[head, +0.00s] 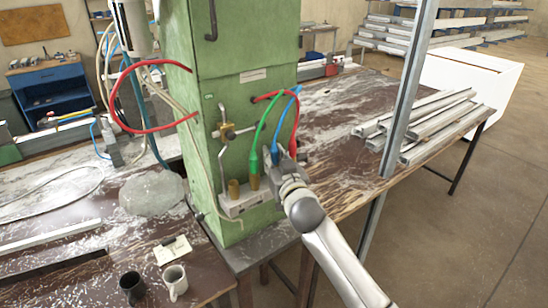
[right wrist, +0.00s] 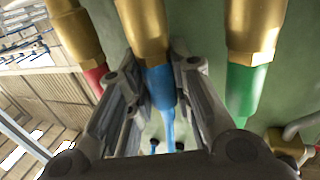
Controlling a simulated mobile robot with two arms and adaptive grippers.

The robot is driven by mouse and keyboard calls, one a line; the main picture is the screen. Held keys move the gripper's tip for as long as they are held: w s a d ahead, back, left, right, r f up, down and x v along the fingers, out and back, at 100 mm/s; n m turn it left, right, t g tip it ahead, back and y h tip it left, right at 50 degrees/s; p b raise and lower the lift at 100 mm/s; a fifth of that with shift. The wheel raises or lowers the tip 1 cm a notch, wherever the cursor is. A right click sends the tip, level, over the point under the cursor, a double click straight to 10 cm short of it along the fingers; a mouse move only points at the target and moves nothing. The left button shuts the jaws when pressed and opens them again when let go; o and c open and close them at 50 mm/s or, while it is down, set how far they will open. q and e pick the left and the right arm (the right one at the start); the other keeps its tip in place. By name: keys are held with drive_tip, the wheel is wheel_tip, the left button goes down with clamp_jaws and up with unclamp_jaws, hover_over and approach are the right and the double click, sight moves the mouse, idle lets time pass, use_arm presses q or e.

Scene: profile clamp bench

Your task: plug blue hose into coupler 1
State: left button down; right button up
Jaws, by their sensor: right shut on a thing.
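The blue hose (head: 276,118) arches from the upper right of the green column down to my right gripper (head: 272,158). In the right wrist view, my right gripper (right wrist: 152,108) is shut on the blue end of the hose (right wrist: 160,88), directly against a brass fitting (right wrist: 145,35). I cannot tell whether that brass is the hose's own end or a coupler. The green hose (head: 256,135) ends in brass beside it, and the red hose (right wrist: 95,80) is on the other side. A brass coupler (head: 233,189) without a hose stands on the block (head: 243,203). No coupler number is readable. My left gripper is out of view.
The green column (head: 238,60) rises close behind the gripper. A brass valve with a bent pipe (head: 226,132) is on its face. Metal profiles (head: 425,122) lie on the bench at right, beside an upright metal post (head: 408,85). Two mugs (head: 174,282) stand front left.

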sight(275, 145)
drive_tip(key=o, duration=0.3)
clamp_jaws()
drive_tip(key=shift+r+p, duration=0.45)
drive_tip(key=shift+r, duration=0.2)
drive_tip(key=shift+s+r, duration=0.1)
drive_tip(key=shift+r+p, duration=0.35)
drive_tip(key=shift+p, duration=0.15)
drive_tip(key=shift+r+p, duration=0.8)
drive_tip(key=shift+r, duration=0.15)
idle(0.4)
